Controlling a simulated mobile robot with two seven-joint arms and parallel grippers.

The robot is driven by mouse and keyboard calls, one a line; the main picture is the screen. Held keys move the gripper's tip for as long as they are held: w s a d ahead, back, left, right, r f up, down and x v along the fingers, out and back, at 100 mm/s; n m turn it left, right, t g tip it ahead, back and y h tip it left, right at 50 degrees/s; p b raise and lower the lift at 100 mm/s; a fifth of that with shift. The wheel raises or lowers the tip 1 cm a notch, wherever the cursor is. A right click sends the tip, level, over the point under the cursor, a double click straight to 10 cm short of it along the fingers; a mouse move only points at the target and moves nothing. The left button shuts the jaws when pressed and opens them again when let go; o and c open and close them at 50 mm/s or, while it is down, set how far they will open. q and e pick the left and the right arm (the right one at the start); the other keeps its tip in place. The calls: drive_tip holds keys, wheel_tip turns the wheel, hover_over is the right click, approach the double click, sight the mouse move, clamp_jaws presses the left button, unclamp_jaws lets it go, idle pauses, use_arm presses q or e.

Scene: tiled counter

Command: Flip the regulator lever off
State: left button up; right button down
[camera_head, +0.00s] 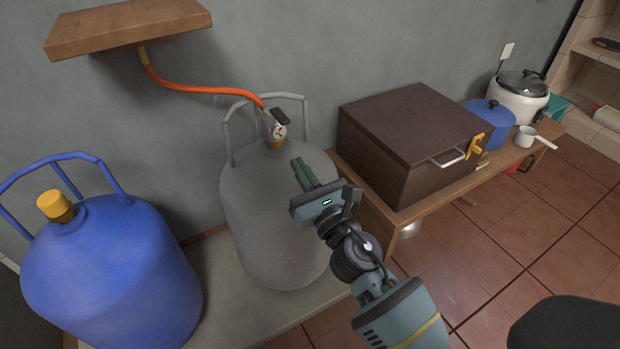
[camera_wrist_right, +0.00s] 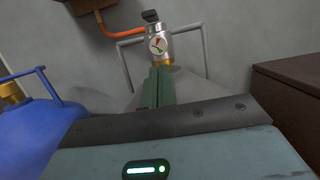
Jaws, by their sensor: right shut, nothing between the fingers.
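The regulator (camera_head: 273,128) sits on top of the grey gas cylinder (camera_head: 262,215), with a small gauge and a brass base. Its dark lever (camera_head: 281,116) is at the top and points to the right in the head view. In the right wrist view the regulator (camera_wrist_right: 159,45) stands just beyond my fingers, with the lever (camera_wrist_right: 150,16) on top. My right gripper (camera_head: 298,164) is shut and empty, in front of the cylinder's upper part and below the regulator, apart from the lever. The wrist view shows its two fingers (camera_wrist_right: 159,70) together. My left gripper is not in view.
An orange hose (camera_head: 195,89) runs from under a wooden wall shelf (camera_head: 125,27) to the regulator. The grey cylinder's handle frame (camera_head: 306,115) rises around the regulator. A blue cylinder (camera_head: 110,265) stands left. A brown box (camera_head: 405,140) sits on a low bench at right.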

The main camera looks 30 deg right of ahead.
sight(280, 116)
drive_tip(key=x, duration=0.5)
wheel_tip(280, 116, up, 3)
drive_tip(key=shift+s+r+p, duration=0.1)
drive_tip(key=shift+s+p, duration=0.05)
drive_tip(key=shift+p, duration=1.05)
drive_tip(key=shift+r+p, duration=0.3)
drive_tip(key=shift+r, duration=0.1)
